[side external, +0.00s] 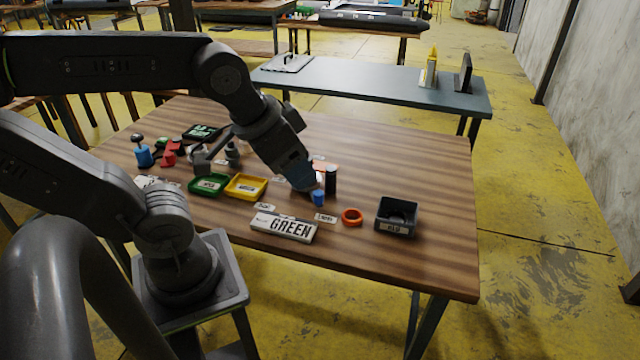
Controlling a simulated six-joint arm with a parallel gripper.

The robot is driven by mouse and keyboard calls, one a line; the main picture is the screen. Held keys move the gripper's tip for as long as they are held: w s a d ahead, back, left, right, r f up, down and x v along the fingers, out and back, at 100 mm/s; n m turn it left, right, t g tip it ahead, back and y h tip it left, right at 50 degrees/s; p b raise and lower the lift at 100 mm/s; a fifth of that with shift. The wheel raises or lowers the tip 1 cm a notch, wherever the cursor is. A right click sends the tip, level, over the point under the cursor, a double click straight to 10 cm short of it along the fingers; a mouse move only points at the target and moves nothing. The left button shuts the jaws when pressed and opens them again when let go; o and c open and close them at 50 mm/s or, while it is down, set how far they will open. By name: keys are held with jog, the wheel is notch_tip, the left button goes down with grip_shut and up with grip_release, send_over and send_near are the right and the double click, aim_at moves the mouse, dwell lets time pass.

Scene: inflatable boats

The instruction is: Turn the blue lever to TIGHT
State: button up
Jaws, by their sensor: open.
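A small blue piece (318,198), which looks like the end of the blue lever, shows at the tip of my gripper (308,188). The rest of the lever is hidden behind the gripper. My gripper points down at the table's middle and is open. I cannot tell whether its fingers touch the blue piece. A small white label (326,218) lies in front and to the right of the blue piece, and another (265,207) lies to its left. Their words are too small to read surely. A dark upright cylinder (331,180) stands just right of the gripper.
An orange ring (352,217) and a black bin (397,216) are to the right. Yellow (246,187) and green (208,184) trays are left, with several small parts beyond. The table's right end is clear.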

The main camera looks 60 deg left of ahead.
jog(key=n+g, duration=0.6)
jog(key=n, duration=0.3)
send_over(319, 192)
notch_tip(319, 192, down, 14)
notch_tip(319, 192, down, 13)
jog(key=shift+f, duration=0.2)
grip_shut()
